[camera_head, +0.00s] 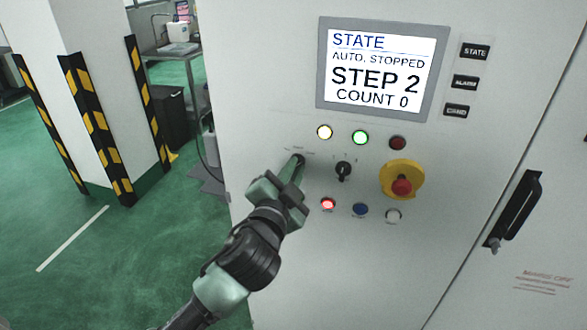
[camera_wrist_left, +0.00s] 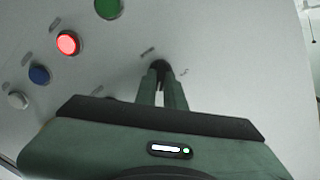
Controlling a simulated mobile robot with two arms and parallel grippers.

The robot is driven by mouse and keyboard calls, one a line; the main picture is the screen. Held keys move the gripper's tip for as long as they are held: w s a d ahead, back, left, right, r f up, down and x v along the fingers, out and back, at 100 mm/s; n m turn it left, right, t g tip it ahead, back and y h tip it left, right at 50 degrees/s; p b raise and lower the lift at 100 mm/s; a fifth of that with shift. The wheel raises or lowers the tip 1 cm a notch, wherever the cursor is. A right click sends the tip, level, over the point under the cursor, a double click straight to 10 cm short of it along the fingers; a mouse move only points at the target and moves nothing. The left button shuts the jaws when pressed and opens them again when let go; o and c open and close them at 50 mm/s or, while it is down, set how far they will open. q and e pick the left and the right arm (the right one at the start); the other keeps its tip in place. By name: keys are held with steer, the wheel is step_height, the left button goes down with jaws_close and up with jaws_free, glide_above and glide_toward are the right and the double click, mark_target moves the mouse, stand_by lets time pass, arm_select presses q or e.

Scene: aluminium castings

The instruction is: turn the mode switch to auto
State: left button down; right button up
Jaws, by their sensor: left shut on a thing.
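The mode switch (camera_head: 300,158) is a small black knob on the light grey cabinet panel, left of a second black selector (camera_head: 343,170). My left gripper (camera_head: 296,168) reaches it from below and is shut on it. In the left wrist view the two fingers (camera_wrist_left: 161,84) close around the dark knob (camera_wrist_left: 160,64), with small print on both sides. The fingers hide most of the knob, so its pointing direction cannot be told. The screen (camera_head: 377,68) reads STATE, AUTO. STOPPED, STEP 2, COUNT 0. My right gripper is not in view.
Yellow (camera_head: 325,132) and green (camera_head: 360,137) lamps are lit above the switches. A red emergency stop (camera_head: 401,186) on a yellow plate stands to the right. Lit red (camera_head: 327,204), blue (camera_head: 360,209) and white (camera_head: 393,215) buttons sit below. A black door handle (camera_head: 515,210) is farther right.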

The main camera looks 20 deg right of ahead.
arm_select(q)
steer(key=c, duration=1.5)
jaws_free()
steer(key=shift+s+f, duration=0.1)
steer(key=b+v, duration=0.2)
steer(key=v, duration=0.5)
steer(key=shift+s+a, duration=0.25)
